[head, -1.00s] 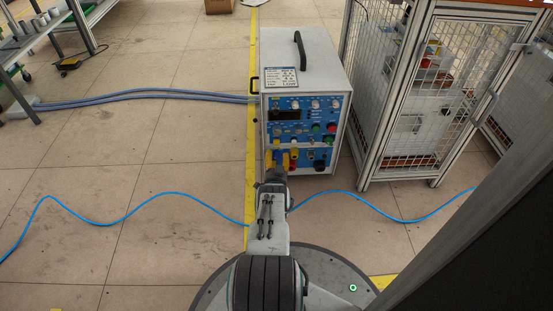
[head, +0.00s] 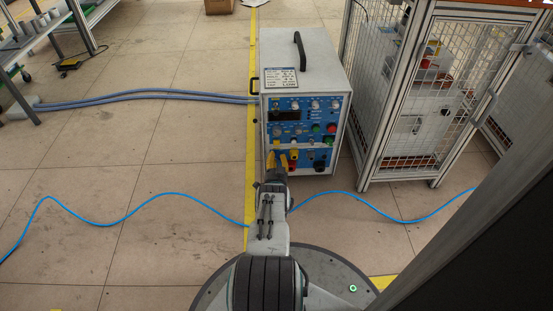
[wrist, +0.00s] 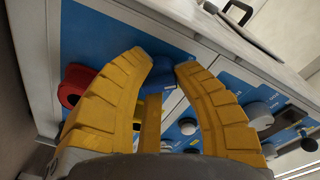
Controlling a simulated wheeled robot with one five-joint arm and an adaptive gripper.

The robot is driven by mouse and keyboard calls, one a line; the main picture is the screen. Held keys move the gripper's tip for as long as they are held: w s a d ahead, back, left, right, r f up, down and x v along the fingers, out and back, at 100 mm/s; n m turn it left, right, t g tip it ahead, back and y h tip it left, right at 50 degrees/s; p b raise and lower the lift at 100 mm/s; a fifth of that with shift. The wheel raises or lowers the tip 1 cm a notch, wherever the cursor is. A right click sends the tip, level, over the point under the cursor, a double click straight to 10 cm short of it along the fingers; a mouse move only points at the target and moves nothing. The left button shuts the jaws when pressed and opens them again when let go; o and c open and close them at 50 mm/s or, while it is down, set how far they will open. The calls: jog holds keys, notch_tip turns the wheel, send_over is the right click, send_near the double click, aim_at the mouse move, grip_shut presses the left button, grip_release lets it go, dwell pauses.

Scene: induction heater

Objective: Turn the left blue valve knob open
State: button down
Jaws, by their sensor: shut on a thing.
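The blue valve knob (wrist: 158,75) sits on the blue front panel of the heater. In the wrist view it is between the tips of my gripper's two yellow fingers (wrist: 163,66). The fingers are closed in on it from both sides, and part of it is hidden by them. In the head view my gripper (head: 278,159) reaches the lower left of the heater's front panel. The knob itself cannot be made out there.
The white heater cabinet (head: 305,65) has several other knobs and buttons on its front. A fenced cage (head: 408,110) stands close on its right. A blue cable (head: 130,219) crosses the floor. The floor to the left is mostly clear.

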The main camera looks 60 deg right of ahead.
jog(key=m, duration=0.3)
jog(key=shift+w+m, duration=0.15)
jog(key=shift+m, duration=0.15)
jog(key=c, duration=0.9)
grip_release()
jog(key=shift+a, duration=0.1)
jog(key=shift+v, duration=5.95)
jog(key=shift+r, duration=0.15)
